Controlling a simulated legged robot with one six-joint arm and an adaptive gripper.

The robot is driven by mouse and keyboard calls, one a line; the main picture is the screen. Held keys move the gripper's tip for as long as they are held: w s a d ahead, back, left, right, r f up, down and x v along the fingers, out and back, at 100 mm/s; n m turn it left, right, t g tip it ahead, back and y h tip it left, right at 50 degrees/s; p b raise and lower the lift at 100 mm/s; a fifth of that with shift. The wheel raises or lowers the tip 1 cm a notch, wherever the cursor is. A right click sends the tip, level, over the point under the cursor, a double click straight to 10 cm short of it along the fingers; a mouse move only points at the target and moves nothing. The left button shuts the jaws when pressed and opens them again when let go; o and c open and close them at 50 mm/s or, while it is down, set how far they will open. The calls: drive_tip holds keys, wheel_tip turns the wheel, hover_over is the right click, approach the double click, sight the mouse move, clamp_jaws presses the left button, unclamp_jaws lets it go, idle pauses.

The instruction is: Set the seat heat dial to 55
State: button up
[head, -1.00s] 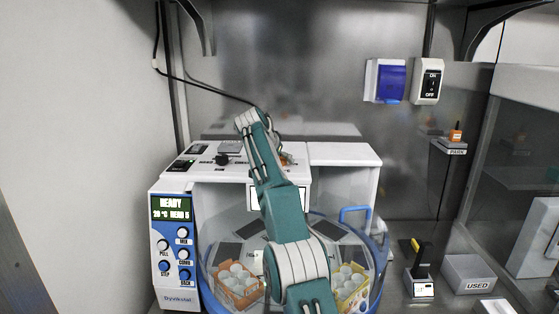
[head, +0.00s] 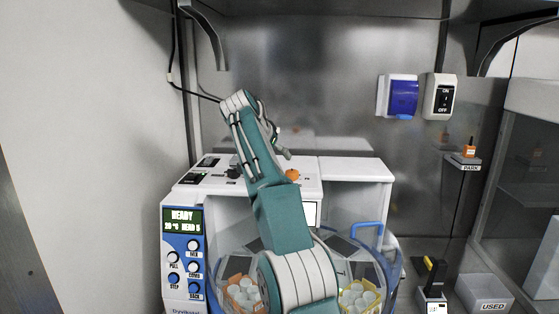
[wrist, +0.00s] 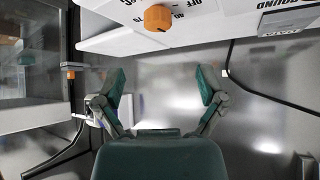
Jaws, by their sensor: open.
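The orange dial (head: 292,175) sits on the white top of the machine, just right of my arm in the head view. In the wrist view the orange dial (wrist: 158,17) is at the top edge, with OFF and several numbers printed on the white panel around it. Its exact setting cannot be read. My gripper (wrist: 162,84) is open and empty, its two fingers spread apart below the dial in the wrist view and not touching it. In the head view my gripper (head: 280,143) shows partly behind my arm, above the dial.
The machine's blue front panel (head: 183,262) reads READY. A black knob (head: 233,173) is left of my arm. A blue-lidded socket (head: 404,96) and an ON/OFF switch (head: 440,97) are on the back wall. A PARK shelf (head: 464,160) and USED bin (head: 487,293) stand right.

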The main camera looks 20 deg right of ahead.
sight(292, 172)
drive_tip(key=shift+d, duration=0.1)
drive_tip(key=w+d+f+n+y, duration=0.1)
drive_tip(key=d+f, duration=0.1)
drive_tip(key=w+d+f+n+t+y, duration=0.1)
drive_tip(key=w+d+f+n, duration=0.1)
drive_tip(key=f, duration=0.1)
drive_tip(key=w+d+f+n+t+y, duration=0.1)
drive_tip(key=w+d+f, duration=0.1)
drive_tip(key=f, duration=0.1)
drive_tip(key=shift+w+d+f+n, duration=0.1)
drive_tip(key=shift+d+f+n, duration=0.05)
drive_tip(key=shift+d+n, duration=0.2)
drive_tip(key=shift+a, duration=0.1)
drive_tip(key=c, duration=1.1)
